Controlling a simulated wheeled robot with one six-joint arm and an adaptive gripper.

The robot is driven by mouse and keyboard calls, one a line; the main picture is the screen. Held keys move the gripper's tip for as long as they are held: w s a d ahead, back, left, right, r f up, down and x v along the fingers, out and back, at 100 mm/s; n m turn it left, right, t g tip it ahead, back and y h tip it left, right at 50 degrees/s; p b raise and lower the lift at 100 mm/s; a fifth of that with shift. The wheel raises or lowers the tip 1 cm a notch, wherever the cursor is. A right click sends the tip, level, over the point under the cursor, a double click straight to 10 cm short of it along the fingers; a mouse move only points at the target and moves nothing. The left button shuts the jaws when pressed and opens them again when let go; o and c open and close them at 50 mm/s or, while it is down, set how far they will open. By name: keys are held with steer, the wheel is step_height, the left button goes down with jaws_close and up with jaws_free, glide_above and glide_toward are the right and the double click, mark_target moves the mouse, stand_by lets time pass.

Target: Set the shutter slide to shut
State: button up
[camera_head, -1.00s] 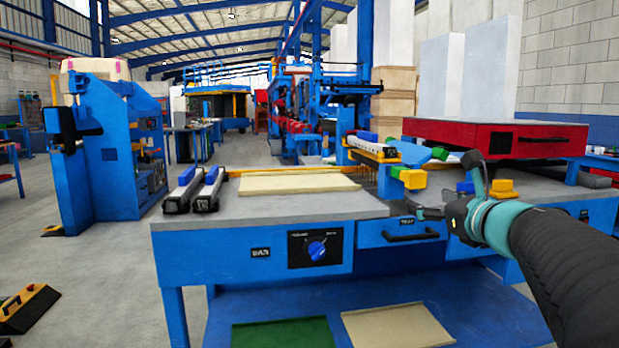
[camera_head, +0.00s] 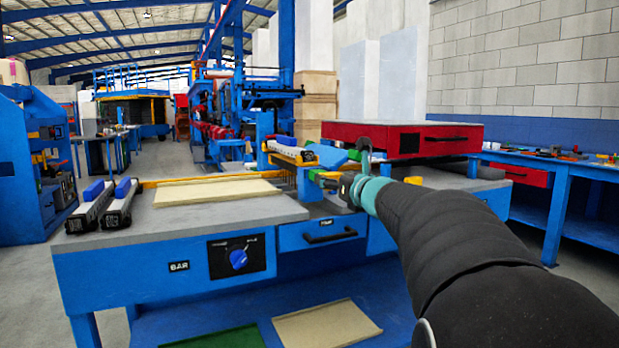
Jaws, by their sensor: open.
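A blue bench (camera_head: 120,278) with a grey top stands in front of me. I cannot tell for sure which part is the shutter slide. My gripper (camera_head: 352,168) is open, above the bench's right half near the yellow bar's end. No held object shows. My arm hides part of the bench's right side, and the fingertips are small, so contact cannot be told.
Two rails with blue blocks (camera_head: 104,205) and a beige sheet (camera_head: 215,193) lie on top. A red box (camera_head: 403,142) is at the back right. Another blue bench (camera_head: 572,180) stands right.

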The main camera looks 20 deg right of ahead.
mark_target(314, 170)
steer(key=shift+w, duration=0.9)
jaws_close()
steer(key=w, duration=0.5)
steer(key=shift+a, duration=0.15)
steer(key=shift+w+r, duration=0.1)
steer(key=shift+w, duration=0.05)
jaws_free()
steer(key=shift+w, duration=0.1)
